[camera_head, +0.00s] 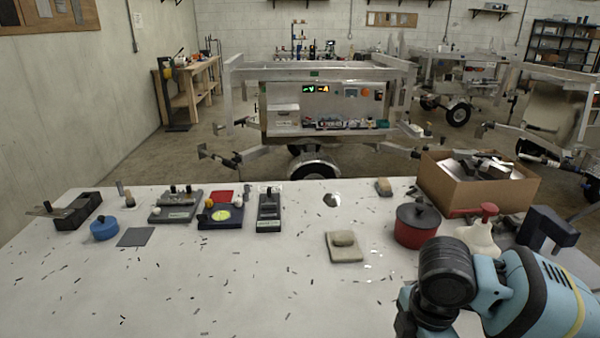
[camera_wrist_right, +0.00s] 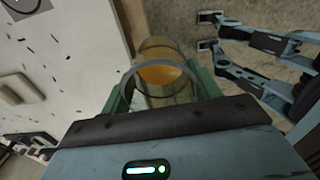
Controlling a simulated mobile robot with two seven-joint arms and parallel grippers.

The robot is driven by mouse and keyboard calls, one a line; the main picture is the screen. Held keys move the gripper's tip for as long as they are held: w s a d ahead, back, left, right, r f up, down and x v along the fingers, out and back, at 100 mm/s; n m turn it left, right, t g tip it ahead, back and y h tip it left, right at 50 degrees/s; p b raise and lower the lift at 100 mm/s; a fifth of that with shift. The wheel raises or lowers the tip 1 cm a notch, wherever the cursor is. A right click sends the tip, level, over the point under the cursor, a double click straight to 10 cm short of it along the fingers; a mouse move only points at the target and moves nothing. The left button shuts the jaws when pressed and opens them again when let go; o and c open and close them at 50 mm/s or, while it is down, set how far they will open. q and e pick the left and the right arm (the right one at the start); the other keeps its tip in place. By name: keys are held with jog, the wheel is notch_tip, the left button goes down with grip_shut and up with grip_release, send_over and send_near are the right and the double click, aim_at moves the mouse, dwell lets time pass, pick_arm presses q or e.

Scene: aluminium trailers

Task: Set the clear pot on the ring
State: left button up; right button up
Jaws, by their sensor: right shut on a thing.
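My right gripper (camera_wrist_right: 160,88) shows in the right wrist view, its green fingers closed on either side of the clear pot (camera_wrist_right: 160,97). The pot is a see-through cylinder with a rounded rim, and something orange shows through it. Part of it is hidden behind the dark gripper body. In the head view only my right arm shows, at the lower right; the pot is out of sight there. A dark circular mark on a grey plate (camera_wrist_right: 18,7) is cut off at the wrist view's top left; I cannot tell whether it is the ring. My left gripper is not in view.
The white table (camera_head: 270,300) is mostly clear in front. A red lidded pot (camera_head: 417,228), a cardboard box (camera_head: 455,193) and a white funnel-like thing (camera_head: 478,240) crowd its right side. A beige block (camera_head: 344,247) lies near the middle. Several small devices line the back left.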

jog(key=m, duration=0.5)
jog(key=shift+s+d+r, duration=0.1)
jog(key=shift+s+r, duration=0.1)
jog(key=shift+r, duration=0.15)
jog(key=m, duration=0.5)
jog(key=shift+s+d+r, duration=0.1)
jog(key=shift+r, duration=0.15)
jog(key=m, duration=0.4)
jog(key=shift+s+d+r+m+p, duration=0.15)
jog(key=shift+r+m+p, duration=0.1)
jog(key=shift+m+p, duration=0.05)
jog(key=m, duration=0.4)
jog(key=shift+s+d+r, duration=0.1)
jog(key=shift+s+r, duration=0.05)
